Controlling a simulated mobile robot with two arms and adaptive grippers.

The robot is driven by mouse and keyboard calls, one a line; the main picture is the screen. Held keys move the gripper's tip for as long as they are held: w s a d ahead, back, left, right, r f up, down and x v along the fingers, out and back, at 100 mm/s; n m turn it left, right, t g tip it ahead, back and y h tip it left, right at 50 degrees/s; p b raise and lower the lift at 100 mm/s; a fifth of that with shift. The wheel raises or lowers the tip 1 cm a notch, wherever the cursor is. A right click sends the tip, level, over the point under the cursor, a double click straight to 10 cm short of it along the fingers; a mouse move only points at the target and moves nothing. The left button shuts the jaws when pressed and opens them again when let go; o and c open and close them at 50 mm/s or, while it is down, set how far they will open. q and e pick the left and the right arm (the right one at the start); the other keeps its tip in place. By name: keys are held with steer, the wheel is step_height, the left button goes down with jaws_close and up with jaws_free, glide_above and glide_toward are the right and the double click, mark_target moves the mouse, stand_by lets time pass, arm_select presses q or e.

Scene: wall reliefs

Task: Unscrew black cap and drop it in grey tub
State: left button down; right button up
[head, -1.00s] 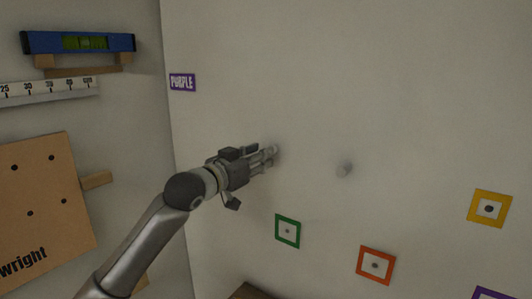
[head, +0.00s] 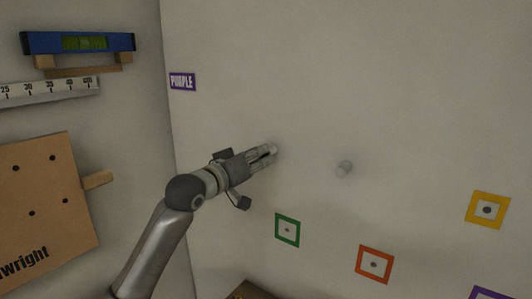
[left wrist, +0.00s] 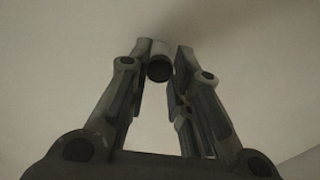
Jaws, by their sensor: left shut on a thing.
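My left gripper (head: 268,151) is at the blank wall, with its fingers closed around a short round cap (left wrist: 160,66). In the left wrist view the cap sits between the fingertips, with a dark round end facing me and a paler grey side. In the head view only a pale bit of it (head: 273,149) shows at the fingertips. Its far end is close to the wall; I cannot tell whether it touches a stud there. No grey tub shows in either view. My right gripper is not in view.
A pale round knob (head: 344,168) sticks out of the wall to the right. Green (head: 287,230), orange (head: 374,264) and yellow (head: 487,210) square frames are lower. A purple label (head: 183,81) is upper left. A side wall holds a spirit level (head: 80,42) and brown board (head: 40,205).

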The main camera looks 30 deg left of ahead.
arm_select(q)
steer(key=n, duration=0.5)
stand_by(0.3)
steer(key=n, duration=0.3)
steer(key=shift+d+r, duration=0.1)
steer(key=c, duration=1.9)
jaws_free()
steer(key=shift+c, duration=1.4)
steer(key=shift+s, duration=0.1)
steer(key=shift+s, duration=0.4)
